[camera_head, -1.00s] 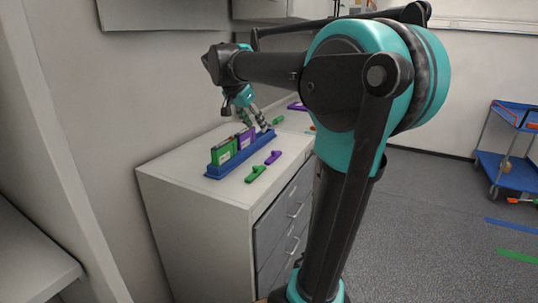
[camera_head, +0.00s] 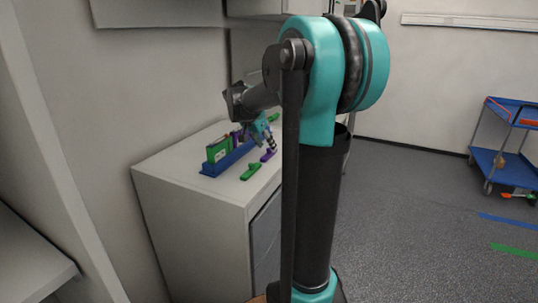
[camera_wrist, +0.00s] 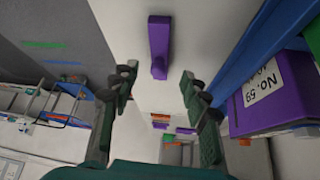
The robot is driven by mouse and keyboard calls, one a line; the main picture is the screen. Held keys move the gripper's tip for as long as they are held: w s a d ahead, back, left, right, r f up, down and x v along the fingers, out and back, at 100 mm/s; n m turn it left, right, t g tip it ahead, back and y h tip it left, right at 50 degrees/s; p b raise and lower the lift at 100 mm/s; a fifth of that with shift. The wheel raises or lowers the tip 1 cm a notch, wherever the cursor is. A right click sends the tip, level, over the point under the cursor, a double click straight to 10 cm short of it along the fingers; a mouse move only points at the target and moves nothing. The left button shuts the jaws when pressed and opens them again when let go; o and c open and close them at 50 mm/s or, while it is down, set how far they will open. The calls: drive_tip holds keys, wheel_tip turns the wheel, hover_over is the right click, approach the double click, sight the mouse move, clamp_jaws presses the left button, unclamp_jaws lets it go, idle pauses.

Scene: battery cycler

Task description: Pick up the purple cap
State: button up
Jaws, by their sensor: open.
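The purple cap (camera_head: 268,156) lies on the white cabinet top, in front of the blue holder. In the wrist view the purple cap (camera_wrist: 159,40) lies ahead of the fingertips, roughly in line with the gap between them. My gripper (camera_wrist: 159,77) is open, with nothing between its fingers. In the head view my gripper (camera_head: 270,142) is just above and beside the purple cap; I cannot tell whether they touch.
A green cap (camera_head: 251,171) lies nearer the cabinet's front. The blue holder (camera_head: 211,172) carries a green box (camera_head: 222,149) and a purple box (camera_wrist: 265,103) labelled No. 59, close on the right in the wrist view. A wall stands behind. A blue cart (camera_head: 505,165) is far right.

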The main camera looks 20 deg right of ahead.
sight(268, 148)
drive_tip(key=x, duration=0.3)
drive_tip(key=shift+d, duration=0.15)
drive_tip(key=c, duration=1)
